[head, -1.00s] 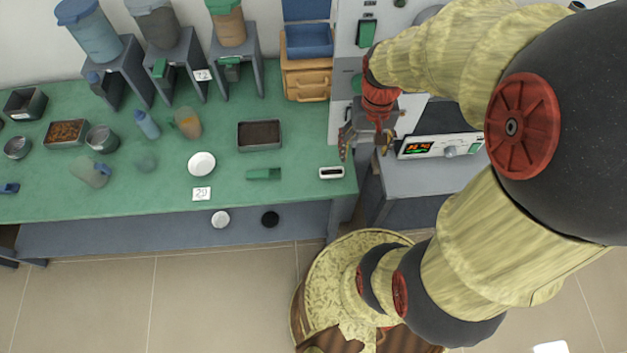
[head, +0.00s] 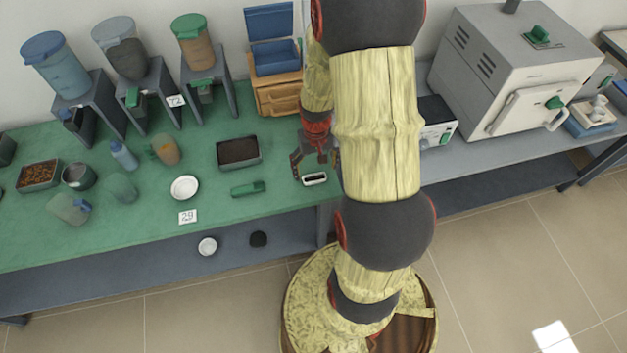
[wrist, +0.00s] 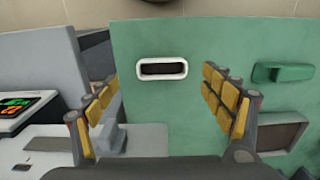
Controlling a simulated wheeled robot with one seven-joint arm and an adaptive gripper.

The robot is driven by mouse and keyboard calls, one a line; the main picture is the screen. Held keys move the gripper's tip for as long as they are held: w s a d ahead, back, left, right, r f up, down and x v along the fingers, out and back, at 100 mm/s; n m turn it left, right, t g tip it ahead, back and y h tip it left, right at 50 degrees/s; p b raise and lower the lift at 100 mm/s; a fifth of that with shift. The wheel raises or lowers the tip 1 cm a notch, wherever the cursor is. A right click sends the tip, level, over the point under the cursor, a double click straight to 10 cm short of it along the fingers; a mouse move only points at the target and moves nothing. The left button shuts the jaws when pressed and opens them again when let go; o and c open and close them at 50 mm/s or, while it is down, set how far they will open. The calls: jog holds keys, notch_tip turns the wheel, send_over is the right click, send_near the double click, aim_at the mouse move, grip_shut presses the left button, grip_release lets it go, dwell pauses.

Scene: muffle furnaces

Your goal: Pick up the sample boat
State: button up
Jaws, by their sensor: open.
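The sample boat (head: 315,179) is a small white rounded-rectangular dish with a dark inside. It lies on the green bench top near its front right corner, beside my arm. In the wrist view the boat (wrist: 162,68) shows ahead of and between my fingers, on the green surface, apart from both. My gripper (head: 312,165) hangs just above and behind the boat in the head view. In the wrist view my gripper (wrist: 164,105) is open and empty, with yellow pads on both fingers. My arm hides part of the bench to the right.
A green block (head: 248,189) and a dark-filled tray (head: 238,152) lie left of the boat. A white bowl (head: 185,188) is farther left. A lower grey bench with a control box (head: 437,122) and a furnace (head: 520,75) stands to the right.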

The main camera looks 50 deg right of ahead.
aim_at(314, 180)
notch_tip(314, 180, down, 4)
jog(key=shift+w+f+b, duration=0.15)
jog(key=shift+f+b, duration=0.1)
jog(key=shift+b, duration=0.4)
jog(key=shift+a, duration=0.1)
jog(key=shift+c, duration=0.9)
jog(key=c, duration=1.1)
jog(key=shift+r, duration=0.15)
jog(key=shift+c, duration=0.3)
